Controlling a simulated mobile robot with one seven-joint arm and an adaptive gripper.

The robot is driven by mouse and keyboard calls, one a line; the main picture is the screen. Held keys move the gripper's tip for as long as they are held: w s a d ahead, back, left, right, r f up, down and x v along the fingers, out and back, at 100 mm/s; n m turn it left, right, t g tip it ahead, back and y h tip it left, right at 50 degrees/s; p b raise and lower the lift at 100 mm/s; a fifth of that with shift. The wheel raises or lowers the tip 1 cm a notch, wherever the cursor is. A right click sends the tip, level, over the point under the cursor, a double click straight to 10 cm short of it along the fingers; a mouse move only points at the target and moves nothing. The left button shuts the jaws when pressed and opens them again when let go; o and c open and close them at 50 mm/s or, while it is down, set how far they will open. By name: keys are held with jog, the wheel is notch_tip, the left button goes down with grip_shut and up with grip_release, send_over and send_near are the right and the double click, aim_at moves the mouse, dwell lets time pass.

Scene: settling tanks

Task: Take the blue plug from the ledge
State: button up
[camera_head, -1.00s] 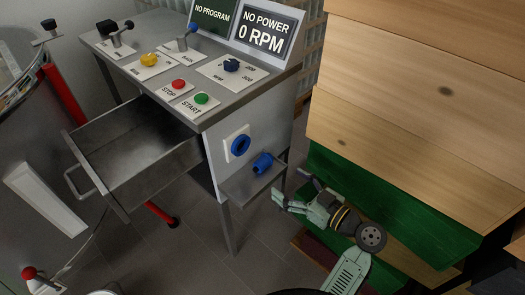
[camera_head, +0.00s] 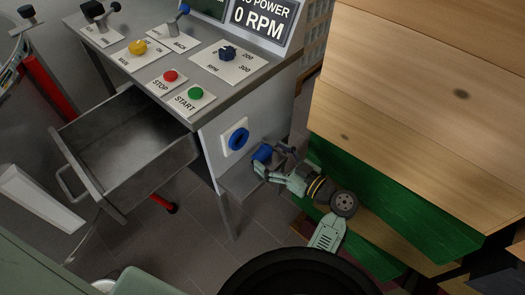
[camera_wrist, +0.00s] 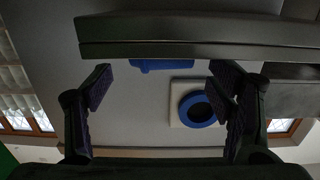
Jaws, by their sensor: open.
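The blue plug (camera_head: 262,153) lies on the small grey ledge (camera_head: 238,182) on the side of the control cabinet. My gripper (camera_head: 272,161) is open at the ledge, its fingertips close beside the plug; one finger is above and one below it in the head view. Whether they touch it I cannot tell. In the wrist view, which looks upside down, the plug (camera_wrist: 160,66) shows as a blue strip along the ledge edge (camera_wrist: 190,50). It lies between the two open fingers of my gripper (camera_wrist: 158,85), farther off. Most of the plug is hidden there.
A blue ring socket (camera_head: 236,138) on a white plate is on the cabinet side above the ledge; it also shows in the wrist view (camera_wrist: 197,108). An open drawer (camera_head: 130,165) sticks out on the left. Wooden boards (camera_head: 420,100) and green panels (camera_head: 400,195) stand close on the right.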

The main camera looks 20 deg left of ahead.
aim_at(265, 152)
jog(key=shift+p+x, duration=0.5)
jog(key=shift+x, duration=1.35)
jog(key=shift+s, duration=0.1)
jog(key=shift+c, duration=0.5)
jog(key=c, duration=1.3)
jog(key=shift+d, duration=0.15)
